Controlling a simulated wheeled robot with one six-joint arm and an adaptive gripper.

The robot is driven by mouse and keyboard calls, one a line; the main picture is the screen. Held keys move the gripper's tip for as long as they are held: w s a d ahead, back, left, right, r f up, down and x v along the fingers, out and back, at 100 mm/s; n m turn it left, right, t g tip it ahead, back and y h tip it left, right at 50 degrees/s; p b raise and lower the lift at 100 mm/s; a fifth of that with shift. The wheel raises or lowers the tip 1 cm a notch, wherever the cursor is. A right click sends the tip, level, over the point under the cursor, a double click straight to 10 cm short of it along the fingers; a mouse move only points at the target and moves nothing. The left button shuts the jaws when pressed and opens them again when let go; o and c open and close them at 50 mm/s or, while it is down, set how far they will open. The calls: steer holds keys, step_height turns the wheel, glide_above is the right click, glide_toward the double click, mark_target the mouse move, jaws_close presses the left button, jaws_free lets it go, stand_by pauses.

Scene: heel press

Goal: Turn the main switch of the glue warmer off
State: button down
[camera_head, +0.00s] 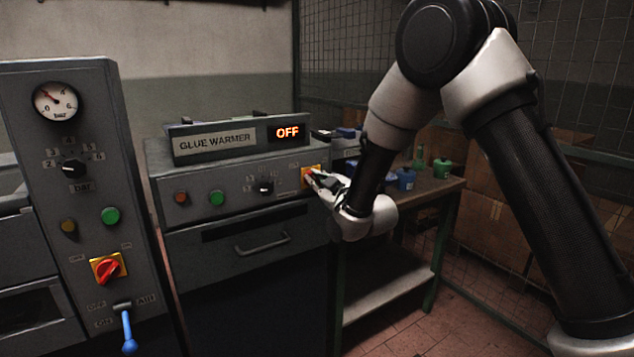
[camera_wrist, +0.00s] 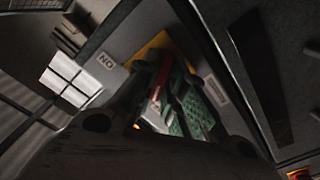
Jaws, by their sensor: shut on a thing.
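The glue warmer (camera_head: 240,205) is a grey cabinet with a nameplate box on top. The display (camera_head: 288,132) on that box reads OFF in lit letters. Its main switch has a yellow plate (camera_head: 312,171) at the right end of the front panel, and the plate also shows in the wrist view (camera_wrist: 150,50). My gripper (camera_head: 316,181) is at this switch, its fingers shut on the red switch handle (camera_wrist: 163,75). Green finger pads lie against the handle in the wrist view. The fingers hide most of the handle, so its exact angle is hard to tell.
The left cabinet (camera_head: 40,120) carries a gauge (camera_head: 56,102), another red and yellow switch (camera_head: 108,268) and a blue lever (camera_head: 128,330). A side table (camera_head: 440,187) with blue and green containers stands right of the warmer. A drawer handle (camera_head: 262,243) juts out below the panel.

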steer(key=shift+n, duration=1)
steer(key=c, duration=1.5)
jaws_free()
steer(key=v, duration=1.2)
